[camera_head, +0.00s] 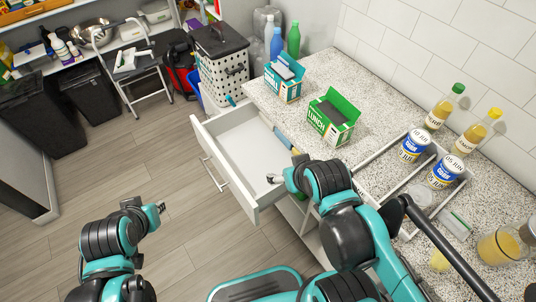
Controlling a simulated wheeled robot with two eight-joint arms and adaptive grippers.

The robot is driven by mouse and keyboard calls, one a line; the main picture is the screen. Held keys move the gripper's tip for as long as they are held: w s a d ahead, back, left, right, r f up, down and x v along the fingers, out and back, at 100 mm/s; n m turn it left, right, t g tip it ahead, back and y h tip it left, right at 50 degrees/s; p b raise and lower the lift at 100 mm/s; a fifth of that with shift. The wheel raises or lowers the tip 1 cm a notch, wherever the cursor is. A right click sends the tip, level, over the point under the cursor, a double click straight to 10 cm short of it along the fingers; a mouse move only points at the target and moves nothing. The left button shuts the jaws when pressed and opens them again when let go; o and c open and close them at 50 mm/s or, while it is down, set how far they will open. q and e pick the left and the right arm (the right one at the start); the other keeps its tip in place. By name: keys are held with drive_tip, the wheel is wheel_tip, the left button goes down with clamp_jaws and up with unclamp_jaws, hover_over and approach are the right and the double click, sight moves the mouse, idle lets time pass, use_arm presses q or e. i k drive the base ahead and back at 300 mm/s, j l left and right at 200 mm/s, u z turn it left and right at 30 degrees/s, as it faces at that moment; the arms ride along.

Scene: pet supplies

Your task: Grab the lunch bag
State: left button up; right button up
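A green open-topped box marked LUNCH (328,121), apparently of lunch bags, stands on the speckled counter (372,98), with dark contents showing at its top. My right gripper (276,179) is over the open white drawer (236,150), below and left of the green box and apart from it. Its fingers are small and partly hidden by my arm, so I cannot tell if they are open. My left gripper (156,208) is out over the wooden floor, away from the counter. Its finger spacing is unclear, and I see nothing held in it.
A blue box (283,84) stands behind the green one. A divided tray (396,158) holds bottles and blue-white cans (415,145) at the right. The open drawer juts out from the counter. A folding step stool (130,62) and dark bins (92,95) stand farther back; middle floor is clear.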

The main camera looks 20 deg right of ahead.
sight(453, 220)
drive_tip(key=z, duration=2.7)
drive_tip(key=l+z, duration=0.2)
drive_tip(key=z, duration=0.2)
drive_tip(key=i+l+z, duration=0.1)
drive_tip(key=z, duration=0.25)
drive_tip(key=i, duration=0.05)
